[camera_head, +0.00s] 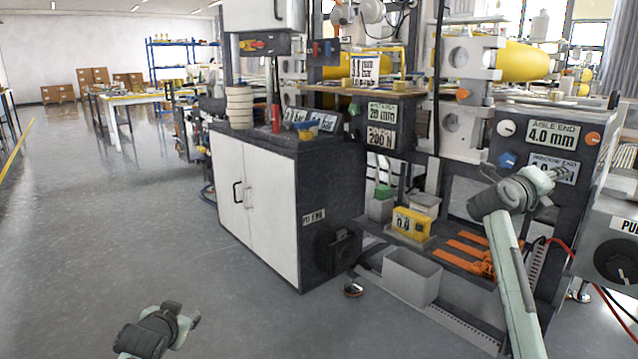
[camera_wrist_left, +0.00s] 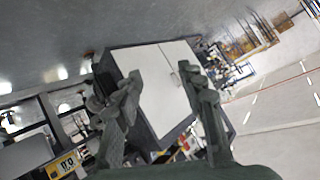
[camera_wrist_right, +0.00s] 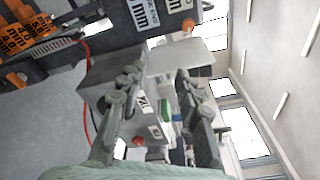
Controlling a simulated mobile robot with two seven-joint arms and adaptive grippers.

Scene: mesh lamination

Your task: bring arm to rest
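My left gripper (camera_head: 184,319) is low at the bottom left in the head view, over bare grey floor. In the left wrist view its two fingers (camera_wrist_left: 160,82) stand apart with nothing between them; the white-doored cabinet shows beyond. My right gripper (camera_head: 553,182) is raised at the right in the head view, in front of the dark control panel (camera_head: 510,131) with the "AISLE END 4.0 mm" label. Whether it touches the panel cannot be told from the head view. In the right wrist view its fingers (camera_wrist_right: 157,84) are apart and empty.
A white-doored cabinet (camera_head: 262,190) stands in the middle with tape rolls (camera_head: 240,106) on top. A grey open bin (camera_head: 411,277) and a yellow box (camera_head: 411,223) sit low by the machine. Red cables (camera_head: 566,254) hang at the right. The floor at left is clear.

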